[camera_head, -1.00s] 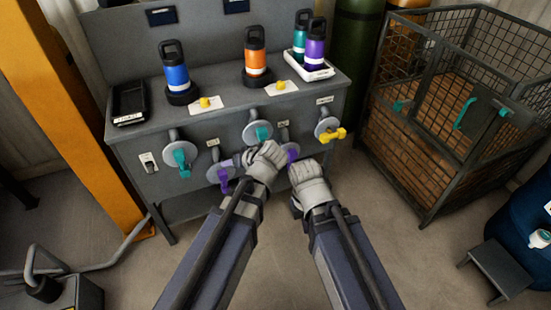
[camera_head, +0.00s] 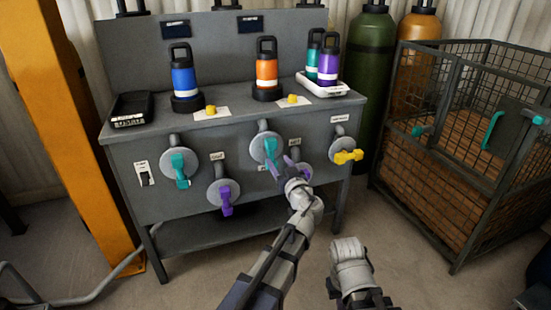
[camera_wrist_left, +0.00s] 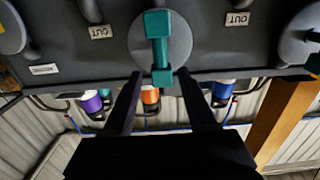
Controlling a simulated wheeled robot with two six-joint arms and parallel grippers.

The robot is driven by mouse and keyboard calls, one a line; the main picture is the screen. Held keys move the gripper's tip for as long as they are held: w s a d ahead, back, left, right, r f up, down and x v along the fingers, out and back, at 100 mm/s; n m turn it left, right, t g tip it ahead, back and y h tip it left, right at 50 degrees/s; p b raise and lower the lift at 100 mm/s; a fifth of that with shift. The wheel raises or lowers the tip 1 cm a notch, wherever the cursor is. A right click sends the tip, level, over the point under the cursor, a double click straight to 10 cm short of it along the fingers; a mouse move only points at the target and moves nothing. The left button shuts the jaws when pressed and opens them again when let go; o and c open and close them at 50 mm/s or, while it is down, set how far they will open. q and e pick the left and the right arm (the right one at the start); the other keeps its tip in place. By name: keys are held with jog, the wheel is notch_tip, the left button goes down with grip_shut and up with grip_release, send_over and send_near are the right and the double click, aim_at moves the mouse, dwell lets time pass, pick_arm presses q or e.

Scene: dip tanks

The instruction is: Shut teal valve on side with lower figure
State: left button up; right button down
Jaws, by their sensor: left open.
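Two teal valves sit on the front of a grey bench: the left teal valve (camera_head: 179,164) and the middle teal valve (camera_head: 269,147). Both handles point roughly downward. Two dark displays, left (camera_head: 176,30) and right (camera_head: 250,25), are on the back panel; their figures are too small to read. My left gripper (camera_head: 281,168) is just below the middle teal valve. In the left wrist view, upside down, its open fingers (camera_wrist_left: 157,77) straddle the lower end of the teal handle (camera_wrist_left: 158,40), with no clear contact. My right gripper (camera_head: 350,252) is low and apart from the bench, fingers hidden.
A purple valve (camera_head: 224,195) is between the teal ones; another (camera_head: 304,170) is partly hidden by my left gripper. A yellow valve (camera_head: 348,156) is at right. Blue (camera_head: 184,78) and orange (camera_head: 266,70) bottles stand on the bench. A wire cage (camera_head: 450,160) is right.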

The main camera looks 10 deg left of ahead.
aim_at(272, 152)
pick_arm(q)
jog(key=shift+x, duration=3.9)
grip_shut()
